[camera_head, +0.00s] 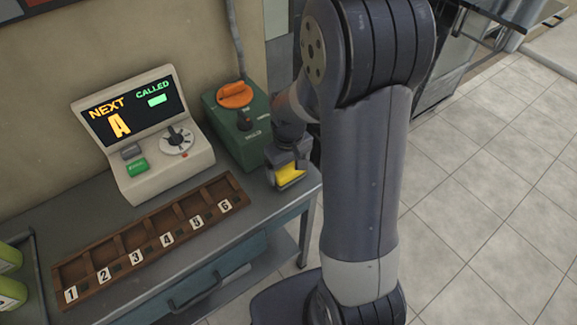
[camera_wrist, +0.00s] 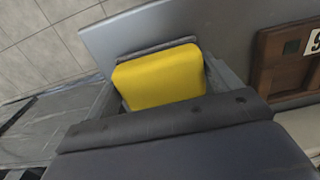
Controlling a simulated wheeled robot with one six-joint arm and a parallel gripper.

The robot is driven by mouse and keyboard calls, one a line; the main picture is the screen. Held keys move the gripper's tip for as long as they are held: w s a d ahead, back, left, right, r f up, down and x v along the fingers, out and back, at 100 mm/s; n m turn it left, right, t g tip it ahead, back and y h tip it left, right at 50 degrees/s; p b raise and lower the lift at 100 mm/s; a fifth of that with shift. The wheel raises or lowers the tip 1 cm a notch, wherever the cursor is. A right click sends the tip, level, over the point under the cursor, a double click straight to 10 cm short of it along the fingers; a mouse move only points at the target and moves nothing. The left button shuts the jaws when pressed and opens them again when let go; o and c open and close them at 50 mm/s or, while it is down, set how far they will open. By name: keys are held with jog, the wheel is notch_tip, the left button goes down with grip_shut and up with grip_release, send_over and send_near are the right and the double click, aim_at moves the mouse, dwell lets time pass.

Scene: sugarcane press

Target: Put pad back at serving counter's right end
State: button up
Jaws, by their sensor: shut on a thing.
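The yellow pad (camera_head: 289,173) is in my gripper (camera_head: 287,170) at the right end of the counter (camera_head: 258,203). In the wrist view the pad (camera_wrist: 162,77) fills the space between the fingers, with a grey edge along its far side. My gripper (camera_wrist: 160,85) is shut on it. The counter's grey top (camera_wrist: 115,35) lies right below or behind the pad. I cannot tell whether the pad touches the counter. My arm hides the area just right of the counter in the head view.
A wooden tray (camera_head: 128,230) with numbered slots 1 to 6 lies left of my gripper. A green box with an orange knob (camera_head: 235,95) stands behind it. A display console (camera_head: 140,130) is further left. Green-labelled containers (camera_head: 10,290) stand at the far left. Tiled floor (camera_head: 480,200) is open at right.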

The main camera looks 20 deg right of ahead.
jog(key=shift+f+b, duration=0.4)
jog(key=shift+f, duration=0.05)
jog(key=o, duration=0.9)
jog(key=shift+r, duration=0.1)
